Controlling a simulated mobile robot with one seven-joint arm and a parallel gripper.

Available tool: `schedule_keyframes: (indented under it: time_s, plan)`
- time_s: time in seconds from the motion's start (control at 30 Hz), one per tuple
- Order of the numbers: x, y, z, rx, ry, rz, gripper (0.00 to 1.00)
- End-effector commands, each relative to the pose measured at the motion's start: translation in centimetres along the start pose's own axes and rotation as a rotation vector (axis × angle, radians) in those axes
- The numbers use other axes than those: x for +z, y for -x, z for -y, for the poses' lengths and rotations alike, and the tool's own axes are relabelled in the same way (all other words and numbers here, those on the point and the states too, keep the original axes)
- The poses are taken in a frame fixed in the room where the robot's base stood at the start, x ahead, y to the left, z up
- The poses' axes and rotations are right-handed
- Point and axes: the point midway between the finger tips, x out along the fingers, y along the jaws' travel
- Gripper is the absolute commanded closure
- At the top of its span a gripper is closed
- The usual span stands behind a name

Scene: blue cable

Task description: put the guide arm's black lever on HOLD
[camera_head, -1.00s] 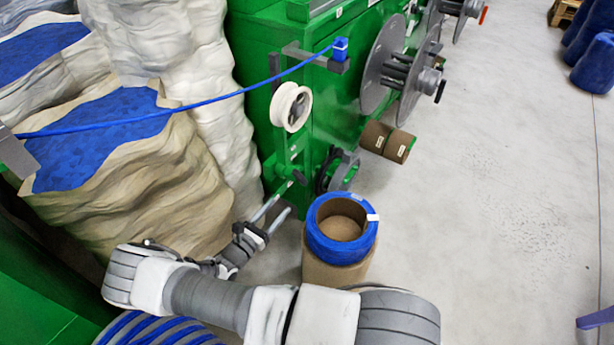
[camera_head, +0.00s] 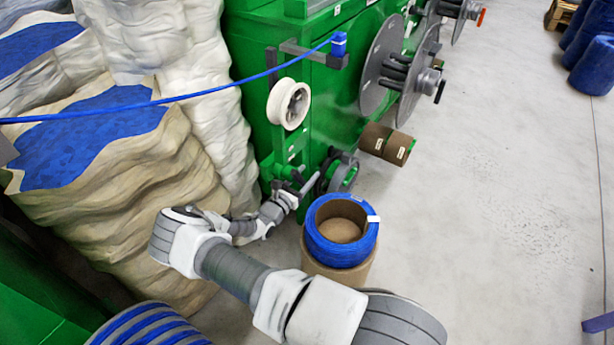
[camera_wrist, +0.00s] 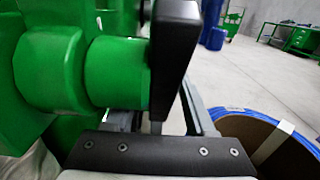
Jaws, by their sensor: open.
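The guide arm's black lever (camera_wrist: 172,50) stands large in the wrist view, in front of a green round hub (camera_wrist: 115,72). In the head view my gripper hides most of the lever. My gripper (camera_wrist: 175,112) is open, and its fingers reach forward beside and behind the lever's lower end. I cannot tell whether the lever is between the fingers or touches them. In the head view my gripper (camera_head: 304,183) is at the low front of the green machine (camera_head: 325,110), below the white pulley (camera_head: 275,104). No HOLD mark is readable.
A cardboard drum with blue cable (camera_head: 318,245) stands just right of my arm; its rim (camera_wrist: 262,116) shows in the wrist view. Tall beige sacks (camera_head: 110,205) stand left. A blue cable (camera_head: 215,92) runs overhead to the machine. Grey floor (camera_head: 490,200) is open at right.

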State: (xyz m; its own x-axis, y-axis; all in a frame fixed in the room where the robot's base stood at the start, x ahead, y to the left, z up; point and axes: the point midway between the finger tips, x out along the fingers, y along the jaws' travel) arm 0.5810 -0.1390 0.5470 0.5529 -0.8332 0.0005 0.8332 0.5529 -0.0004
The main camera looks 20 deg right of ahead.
Motion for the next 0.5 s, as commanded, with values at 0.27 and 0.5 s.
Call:
schedule_keyframes:
  time_s: [0.27, 0.5]
  plan:
    - [0.02, -0.52, 0.02, 0.0, 0.0, 0.0, 0.45]
    - [0.02, -0.49, 0.02, 0.0, 0.0, 0.0, 0.74]
